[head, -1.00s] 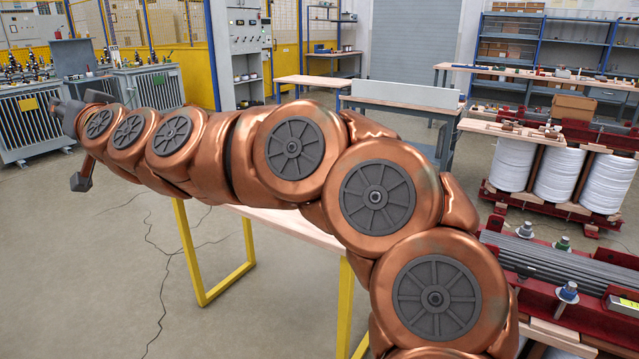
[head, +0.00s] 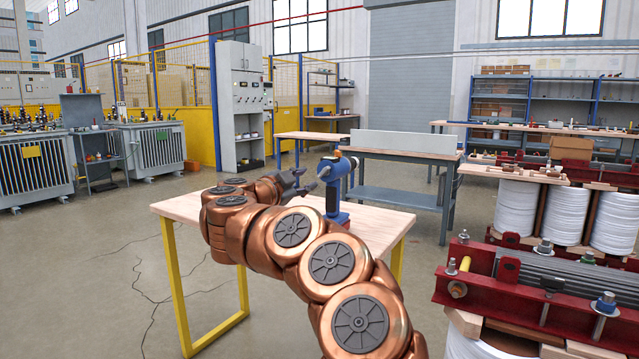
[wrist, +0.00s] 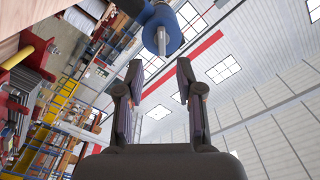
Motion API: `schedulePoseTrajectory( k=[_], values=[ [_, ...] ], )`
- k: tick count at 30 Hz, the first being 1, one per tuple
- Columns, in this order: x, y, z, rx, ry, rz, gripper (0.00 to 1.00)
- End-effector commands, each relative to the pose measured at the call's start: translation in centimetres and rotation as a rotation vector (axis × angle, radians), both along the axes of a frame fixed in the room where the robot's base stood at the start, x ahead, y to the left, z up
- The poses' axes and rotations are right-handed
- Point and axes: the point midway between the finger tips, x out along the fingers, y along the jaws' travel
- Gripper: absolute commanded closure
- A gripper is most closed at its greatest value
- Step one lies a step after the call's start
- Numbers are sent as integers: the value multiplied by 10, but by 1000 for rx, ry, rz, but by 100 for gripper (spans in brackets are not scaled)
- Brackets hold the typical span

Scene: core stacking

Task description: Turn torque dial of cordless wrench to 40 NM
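The cordless wrench (head: 336,188) is blue and black with a metal drive tip. It stands upright on the wooden table with yellow legs (head: 386,226). My gripper (head: 304,184) is just left of the wrench, near its front end. In the wrist view my gripper (wrist: 158,84) has its two dark fingers spread apart with nothing between them. The wrench's blue front end and metal tip (wrist: 161,40) show beyond the fingertips, near the top edge. The torque dial and its markings are too small to read.
A grey workbench (head: 402,153) stands behind the table. A red-framed transformer core (head: 540,275) with white coils is at the right. Open floor (head: 95,260) lies left of the table. Shelves (head: 540,98) line the back right.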

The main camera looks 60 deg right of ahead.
Motion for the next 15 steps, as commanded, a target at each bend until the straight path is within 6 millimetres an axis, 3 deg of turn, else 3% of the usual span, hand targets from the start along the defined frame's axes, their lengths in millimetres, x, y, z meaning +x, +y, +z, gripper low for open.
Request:
schedulePoseTrajectory(
  k=[15],
  values=[
    [1,-52,0,-1,-3,1,64]
  ],
)
